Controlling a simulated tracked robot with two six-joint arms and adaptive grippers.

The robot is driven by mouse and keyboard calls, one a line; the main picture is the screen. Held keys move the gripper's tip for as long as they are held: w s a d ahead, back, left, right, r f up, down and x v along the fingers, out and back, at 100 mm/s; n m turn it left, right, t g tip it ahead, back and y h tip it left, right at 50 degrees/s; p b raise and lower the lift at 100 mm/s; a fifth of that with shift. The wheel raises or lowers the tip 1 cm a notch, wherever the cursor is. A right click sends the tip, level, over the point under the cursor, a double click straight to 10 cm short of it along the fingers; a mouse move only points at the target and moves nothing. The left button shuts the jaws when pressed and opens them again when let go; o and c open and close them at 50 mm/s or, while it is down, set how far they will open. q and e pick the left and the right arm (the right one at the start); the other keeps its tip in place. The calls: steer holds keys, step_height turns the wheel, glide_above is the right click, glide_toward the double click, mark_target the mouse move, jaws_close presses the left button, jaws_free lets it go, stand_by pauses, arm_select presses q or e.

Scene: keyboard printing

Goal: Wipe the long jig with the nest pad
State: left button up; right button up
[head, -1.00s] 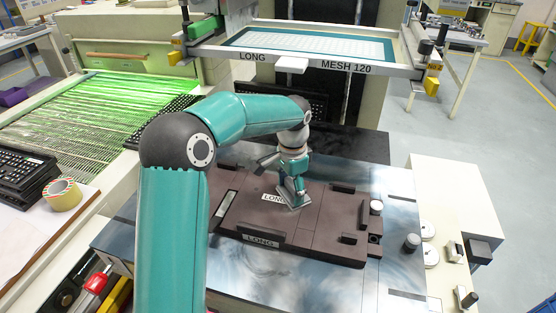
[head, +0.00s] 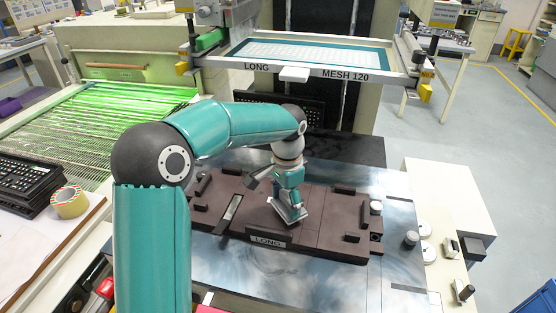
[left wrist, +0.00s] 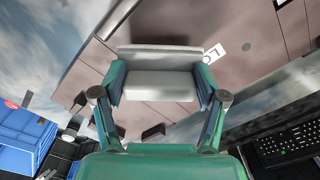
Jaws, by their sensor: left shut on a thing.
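The long jig (head: 335,205) is a dark brown plate with raised blocks and a LONG label on its front edge, lying on the metal table of the machine. My left gripper (head: 290,200) is over the middle of the jig and shut on the nest pad (head: 290,213), a pale grey-white block. In the left wrist view the nest pad (left wrist: 160,85) sits between the two fingers, with the brown jig (left wrist: 265,30) behind it. The pad is at or just above the jig's surface; I cannot tell if it touches. My right gripper does not show.
A screen frame (head: 300,62) marked LONG and MESH 120 hangs above the back. Knobs (head: 411,239) stand right of the jig. A green-lit conveyor (head: 80,125), a dark keyboard (head: 30,180) and a tape roll (head: 69,202) are at left. The metal table (head: 330,285) is clear in front.

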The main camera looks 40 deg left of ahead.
arm_select(q)
steer(key=shift+r+p, duration=1.8)
steer(key=shift+r, duration=0.65)
